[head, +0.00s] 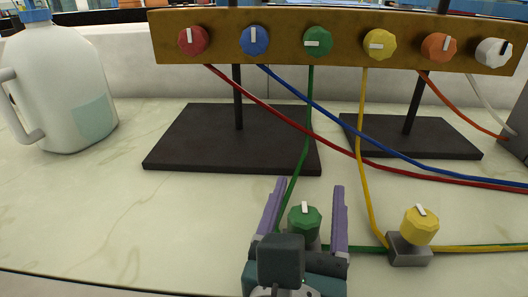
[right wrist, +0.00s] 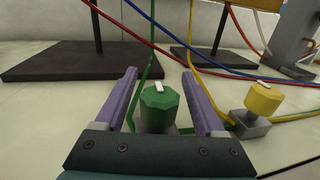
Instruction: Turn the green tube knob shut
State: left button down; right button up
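The green tube knob (head: 304,220) sits on a small grey block on the bench, on the green tube (head: 295,172). Its white mark points nearly straight away from me in the head view. My right gripper (head: 310,188) is open, with one purple finger on each side of this knob. The knob also shows between the fingers in the right wrist view (right wrist: 159,106), with a gap visible on each side. Another green knob (head: 318,41) is on the brown panel, its white mark level. The knob's block is partly hidden by my gripper. My left gripper is not in view.
A yellow knob (head: 420,224) on a grey block (head: 409,248) stands close to the right. The brown panel (head: 350,22) carries several coloured knobs above dark stand bases (head: 200,150). Red and blue tubes cross behind. A white jug (head: 62,85) stands at the left; the bench before it is clear.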

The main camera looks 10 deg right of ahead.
grip_shut()
dwell(0.3)
